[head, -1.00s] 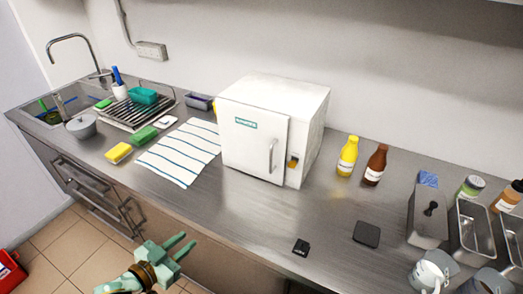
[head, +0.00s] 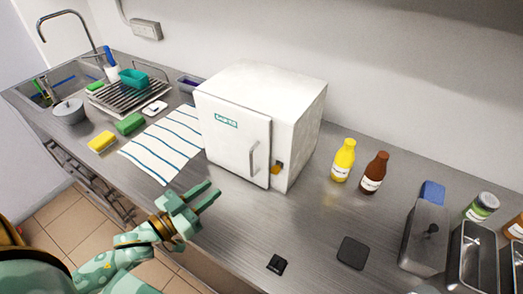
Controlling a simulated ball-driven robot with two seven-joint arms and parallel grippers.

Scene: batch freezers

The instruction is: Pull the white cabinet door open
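The white cabinet (head: 292,115) stands on the steel counter against the wall. Its white door (head: 233,140) faces the front and looks shut, with a small teal label near the top. A vertical metal handle (head: 253,159) is on the door's right side. My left gripper (head: 212,196) is in front of and below the cabinet, at the counter's front edge. Its two green fingers are apart with nothing visible between them, and it does not touch the handle. My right gripper is not in view.
A striped towel (head: 163,143) lies left of the cabinet. Yellow (head: 343,160) and brown (head: 374,173) bottles stand to its right. A black square pad (head: 352,253) and a small black item (head: 277,264) lie on the counter. The counter before the door is clear.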

